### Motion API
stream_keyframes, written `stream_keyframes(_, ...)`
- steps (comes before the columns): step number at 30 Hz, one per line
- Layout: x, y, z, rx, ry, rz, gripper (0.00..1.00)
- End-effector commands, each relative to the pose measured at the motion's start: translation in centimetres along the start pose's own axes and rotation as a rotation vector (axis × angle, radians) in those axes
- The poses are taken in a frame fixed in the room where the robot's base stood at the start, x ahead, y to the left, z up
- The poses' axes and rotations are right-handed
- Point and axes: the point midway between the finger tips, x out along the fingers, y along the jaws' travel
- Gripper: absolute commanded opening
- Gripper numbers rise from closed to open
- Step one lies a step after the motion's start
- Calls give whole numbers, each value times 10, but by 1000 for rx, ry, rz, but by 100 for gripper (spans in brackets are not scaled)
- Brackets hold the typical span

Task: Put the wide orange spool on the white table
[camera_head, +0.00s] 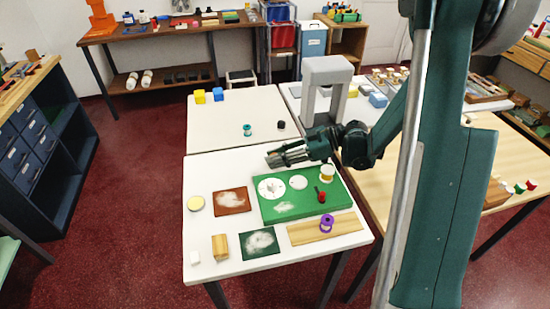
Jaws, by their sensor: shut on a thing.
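My gripper (276,158) points left above the back edge of the green box and looks shut, its fingers close together. What lies between the fingers is too small and covered to make out. A wide spool with orange-yellow thread and pale flanges (327,173) shows below my wrist, at the back right of the green box (318,207), apart from the fingertips. The white table (204,236) stands in front, under the box. A second white table (221,117) adjoins it behind.
A purple spool (327,223) stands on a wooden board (300,233). A red item (321,195), white discs (271,188), a brown mat (231,200), a dark green mat (260,243) and a wooden block (220,247) crowd the front table. A teal spool (248,130) stands behind.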

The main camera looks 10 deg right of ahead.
Motion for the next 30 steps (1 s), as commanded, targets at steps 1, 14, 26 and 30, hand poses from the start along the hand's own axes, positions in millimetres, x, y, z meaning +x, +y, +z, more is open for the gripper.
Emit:
stream_keyframes(1, 0, 0, 0, 0, 0, 0, 13)
stream_keyframes(14, 1, 0, 2, 0, 0, 0, 37)
stream_keyframes(26, 0, 0, 0, 0, 0, 0, 37)
stream_keyframes(30, -5, 0, -1, 0, 0, 1, 37)
